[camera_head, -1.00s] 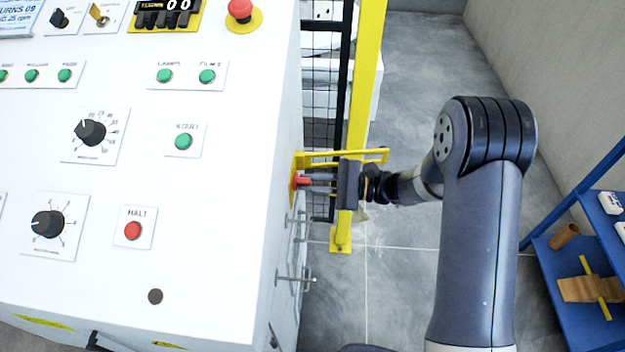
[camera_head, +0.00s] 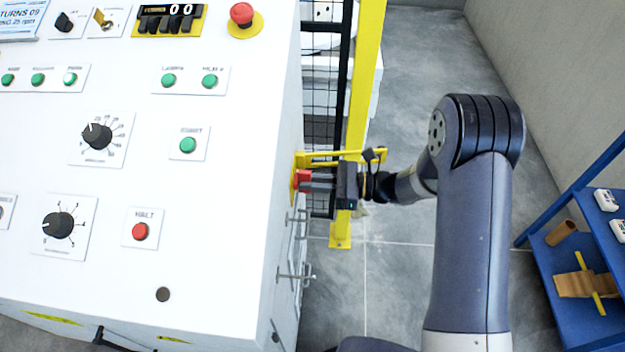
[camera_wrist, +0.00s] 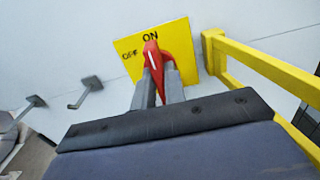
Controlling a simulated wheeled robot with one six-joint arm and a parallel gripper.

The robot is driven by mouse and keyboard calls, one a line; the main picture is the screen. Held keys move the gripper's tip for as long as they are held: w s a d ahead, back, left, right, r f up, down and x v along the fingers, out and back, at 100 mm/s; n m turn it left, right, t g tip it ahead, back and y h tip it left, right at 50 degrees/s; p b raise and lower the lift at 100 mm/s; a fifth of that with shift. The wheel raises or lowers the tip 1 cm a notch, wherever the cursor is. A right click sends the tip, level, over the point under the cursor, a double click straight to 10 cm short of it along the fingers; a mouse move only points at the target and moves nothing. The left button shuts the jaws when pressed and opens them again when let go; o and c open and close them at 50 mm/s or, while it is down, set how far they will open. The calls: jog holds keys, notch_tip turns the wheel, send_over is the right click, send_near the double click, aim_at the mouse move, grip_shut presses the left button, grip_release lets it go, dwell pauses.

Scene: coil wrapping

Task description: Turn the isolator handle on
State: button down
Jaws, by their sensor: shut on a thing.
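The isolator's red handle (camera_wrist: 152,56) sits on a yellow plate (camera_wrist: 185,42) marked ON and OFF, on the side of the white cabinet. In the wrist view its white line runs up to just below the ON mark, with OFF to its left. My gripper (camera_wrist: 157,82) is shut on the handle, one grey finger on each side. In the head view the red handle (camera_head: 301,180) shows at the cabinet's right side, with my gripper (camera_head: 318,182) reaching it from the right. The fingers hide part of the handle.
A yellow bar frame (camera_wrist: 262,65) stands close to the right of the plate. Metal hooks (camera_wrist: 86,92) stick out of the cabinet side to the left. A mesh fence with a yellow post (camera_head: 364,80) stands behind my gripper. A blue shelf (camera_head: 560,290) is at the right.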

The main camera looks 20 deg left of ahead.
dwell(0.3)
jog(key=c, duration=1.5)
grip_release()
jog(key=shift+o, duration=0.2)
jog(key=shift+d, duration=0.1)
jog(key=b+v, duration=0.1)
jog(key=v, duration=0.9)
jog(key=shift+d+b, duration=0.3)
jog(key=shift+d, duration=0.05)
jog(key=shift+a, duration=0.15)
jog(key=p+x, duration=0.1)
jog(key=x, duration=0.9)
jog(key=shift+a, duration=0.3)
